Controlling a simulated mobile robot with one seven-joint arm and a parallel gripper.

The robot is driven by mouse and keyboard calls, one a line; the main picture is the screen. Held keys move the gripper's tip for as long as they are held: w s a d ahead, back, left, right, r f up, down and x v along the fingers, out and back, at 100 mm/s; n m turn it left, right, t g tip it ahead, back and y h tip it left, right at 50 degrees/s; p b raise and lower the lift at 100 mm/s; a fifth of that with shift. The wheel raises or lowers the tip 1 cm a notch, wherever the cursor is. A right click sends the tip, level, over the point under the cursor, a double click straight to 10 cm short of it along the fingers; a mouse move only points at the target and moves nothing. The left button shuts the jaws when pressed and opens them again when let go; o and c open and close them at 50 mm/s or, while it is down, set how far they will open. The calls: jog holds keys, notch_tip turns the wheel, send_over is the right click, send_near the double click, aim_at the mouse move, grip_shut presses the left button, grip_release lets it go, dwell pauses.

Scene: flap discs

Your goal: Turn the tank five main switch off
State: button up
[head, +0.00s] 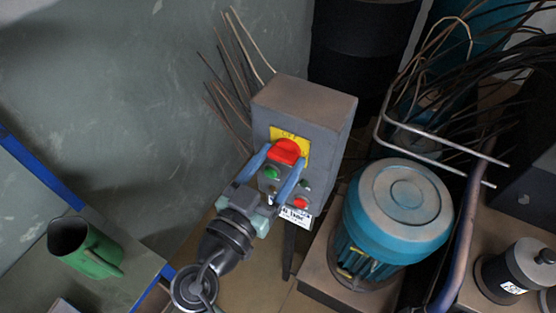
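A grey switch box (336,122) stands upright near the middle of the head view. Its front has a yellow plate (276,131) with a red rotary knob (287,149) on it, partly covered by my fingers. Below are a green button (271,173) and a red button (300,203). A white label (296,216) at the bottom of the front has lettering too small to read surely. My gripper (285,154) reaches up from below with its two blue fingers apart, one on each side of the red knob. Whether the fingers touch the knob cannot be told.
A blue-topped motor (396,212) stands close right of the box, with a bent metal rail (440,143) and dark cables (470,60) behind. Thin rods (228,75) lean left of the box. A green jug (86,248) stands on a blue-edged table (135,262) at lower left.

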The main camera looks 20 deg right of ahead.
jog(key=c, duration=0.8)
jog(key=shift+o, duration=0.2)
jog(key=n, duration=0.4)
jog(key=shift+n, duration=0.4)
jog(key=n+p, duration=0.1)
jog(key=n, duration=0.3)
jog(key=shift+n, duration=0.3)
jog(key=n+p, duration=0.2)
jog(key=n, duration=0.3)
jog(key=shift+p, duration=0.3)
jog(key=shift+n+p, duration=0.8)
jog(key=shift+n, duration=0.9)
